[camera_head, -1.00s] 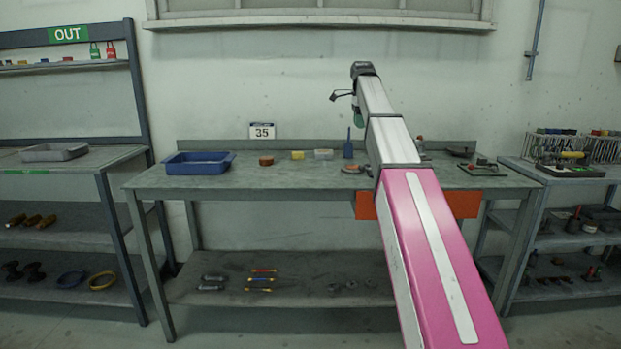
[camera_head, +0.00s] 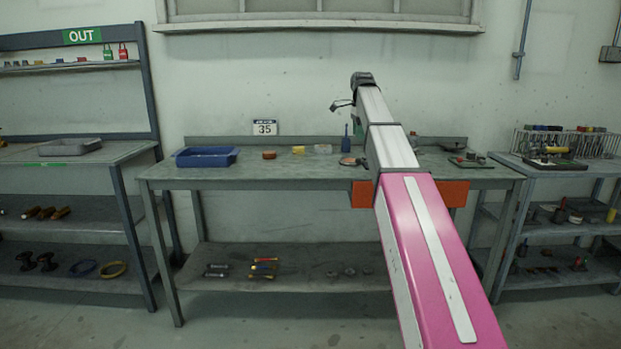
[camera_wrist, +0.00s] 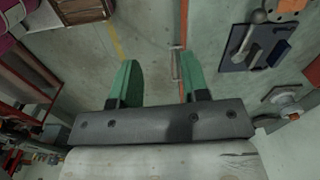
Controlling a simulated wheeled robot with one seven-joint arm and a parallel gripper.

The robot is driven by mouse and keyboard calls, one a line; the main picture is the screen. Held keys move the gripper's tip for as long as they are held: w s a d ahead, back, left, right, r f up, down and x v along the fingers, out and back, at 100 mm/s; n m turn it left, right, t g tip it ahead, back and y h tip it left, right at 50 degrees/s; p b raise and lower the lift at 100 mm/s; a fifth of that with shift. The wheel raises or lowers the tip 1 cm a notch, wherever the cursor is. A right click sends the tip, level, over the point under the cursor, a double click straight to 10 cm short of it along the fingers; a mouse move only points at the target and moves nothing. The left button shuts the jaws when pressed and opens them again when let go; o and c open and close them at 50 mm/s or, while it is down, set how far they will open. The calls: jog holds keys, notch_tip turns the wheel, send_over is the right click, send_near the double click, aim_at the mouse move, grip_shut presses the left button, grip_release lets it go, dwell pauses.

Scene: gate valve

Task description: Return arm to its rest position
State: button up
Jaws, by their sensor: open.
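My arm stretches from the lower right of the head view up to the wrist above the workbench (camera_head: 300,176). My gripper is hard to make out there, behind the dark wrist end. In the wrist view my gripper (camera_wrist: 158,82) shows two green fingers held wide apart, with nothing between them. Behind the fingers are bare floor and wall, some distance off.
A blue tray (camera_head: 206,157) and several small items sit on the workbench. A shelf with an OUT sign (camera_head: 82,36) stands at left, and a rack unit (camera_head: 560,142) at right. In the wrist view a dark wall panel (camera_wrist: 256,46) is at upper right.

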jog(key=s+f+n, duration=0.3)
jog(key=s+f, duration=0.1)
jog(key=f, duration=0.6)
jog(key=s+f+n, duration=0.3)
jog(key=s+f, duration=0.1)
jog(key=f, duration=0.7)
jog(key=s+f+n, duration=0.2)
jog(key=s+f, duration=0.2)
jog(key=f, duration=0.6)
jog(key=s+d+f+n, duration=0.1)
jog(key=s+f+n, duration=0.8)
jog(key=s+f, duration=1)
jog(key=shift+s+f, duration=0.2)
jog(key=shift+f, duration=0.25)
